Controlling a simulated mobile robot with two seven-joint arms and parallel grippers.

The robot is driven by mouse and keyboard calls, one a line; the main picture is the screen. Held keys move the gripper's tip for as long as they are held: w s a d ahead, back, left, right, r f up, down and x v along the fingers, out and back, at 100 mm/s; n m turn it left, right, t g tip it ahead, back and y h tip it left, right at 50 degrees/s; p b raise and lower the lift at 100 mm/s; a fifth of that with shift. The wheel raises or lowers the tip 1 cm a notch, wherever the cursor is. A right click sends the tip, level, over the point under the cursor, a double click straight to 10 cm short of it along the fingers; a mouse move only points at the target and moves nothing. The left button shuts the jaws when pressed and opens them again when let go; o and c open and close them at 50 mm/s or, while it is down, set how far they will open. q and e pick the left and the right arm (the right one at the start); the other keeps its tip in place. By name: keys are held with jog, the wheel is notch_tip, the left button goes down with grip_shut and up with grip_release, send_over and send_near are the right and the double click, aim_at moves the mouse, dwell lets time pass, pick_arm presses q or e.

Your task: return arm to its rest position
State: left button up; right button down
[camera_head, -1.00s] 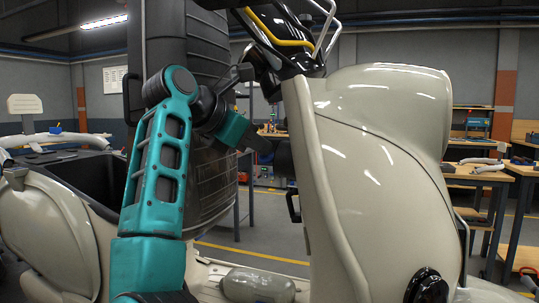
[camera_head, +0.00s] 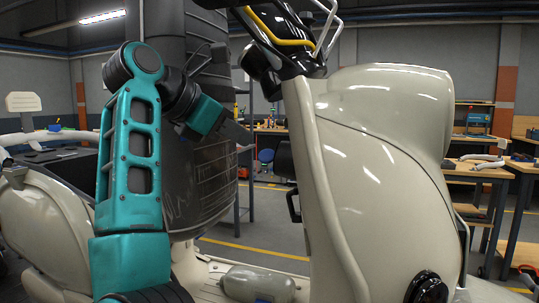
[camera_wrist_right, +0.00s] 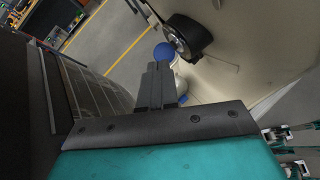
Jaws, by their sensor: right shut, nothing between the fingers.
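My right arm (camera_head: 130,165), teal and dark grey, rises at the left of the head view. Its gripper (camera_head: 242,134) points right, toward the inner side of the cream scooter's front shield (camera_head: 375,150). There is a visible gap between the fingertips and the shield. In the right wrist view the two grey fingers (camera_wrist_right: 158,84) lie together, with nothing held between them. My left gripper is in neither current view.
A tall dark ribbed piece (camera_head: 190,195) stands close behind the arm. The scooter's rear body (camera_head: 50,225) is at left, and a grey rounded object (camera_head: 258,284) lies on its floorboard. Workbenches (camera_head: 500,172) stand at right. A blue round thing (camera_wrist_right: 164,52) shows beyond the fingers.

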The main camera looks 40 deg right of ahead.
jog(key=shift+v, duration=1.25)
jog(key=shift+r, duration=0.1)
